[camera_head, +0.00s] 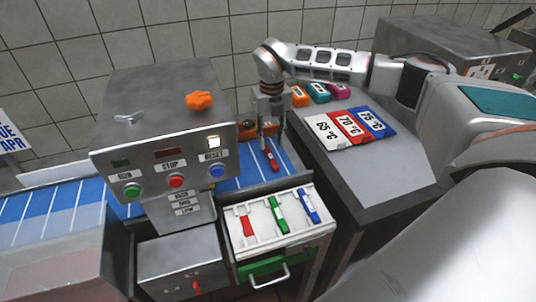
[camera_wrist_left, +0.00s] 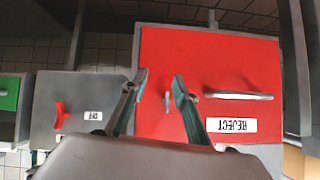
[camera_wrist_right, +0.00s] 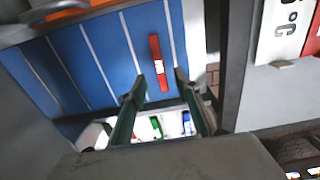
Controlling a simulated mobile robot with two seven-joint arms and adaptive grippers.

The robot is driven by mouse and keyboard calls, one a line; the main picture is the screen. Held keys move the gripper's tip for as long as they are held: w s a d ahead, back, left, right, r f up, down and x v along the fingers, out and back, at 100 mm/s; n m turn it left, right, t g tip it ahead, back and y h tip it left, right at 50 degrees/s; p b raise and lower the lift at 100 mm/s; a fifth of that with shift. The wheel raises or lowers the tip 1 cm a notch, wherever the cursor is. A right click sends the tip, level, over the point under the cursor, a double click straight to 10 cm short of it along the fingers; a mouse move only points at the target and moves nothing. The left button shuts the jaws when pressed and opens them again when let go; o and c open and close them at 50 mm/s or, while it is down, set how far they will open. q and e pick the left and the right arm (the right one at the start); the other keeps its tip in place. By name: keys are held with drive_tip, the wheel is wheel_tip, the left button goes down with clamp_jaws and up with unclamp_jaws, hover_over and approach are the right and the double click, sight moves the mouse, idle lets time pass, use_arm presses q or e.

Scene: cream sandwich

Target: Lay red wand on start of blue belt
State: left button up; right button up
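A red wand (camera_head: 271,158) with a pale label lies on the right end of the blue belt (camera_head: 250,173). The right wrist view shows this wand (camera_wrist_right: 157,60) flat on the belt (camera_wrist_right: 110,50), roughly parallel to its white stripes. My right gripper (camera_head: 269,144) is over that end of the belt; its fingers (camera_wrist_right: 160,76) are open on either side of the wand's near end, with a gap on both sides. My left gripper (camera_wrist_left: 160,76) is open and empty in front of a red REJECT panel (camera_wrist_left: 210,75).
An open drawer (camera_head: 305,240) holds red (camera_head: 246,226), green (camera_head: 278,213) and blue (camera_head: 308,205) wands. The control box (camera_head: 135,157) stands over the belt to the left. A grey counter (camera_head: 385,175) with temperature cards (camera_head: 350,127) is at right.

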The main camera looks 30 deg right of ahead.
sight(271, 155)
wheel_tip(271, 155, down, 6)
drive_tip(key=shift+w+f+p, duration=0.1)
drive_tip(key=shift+p, duration=0.5)
clamp_jaws()
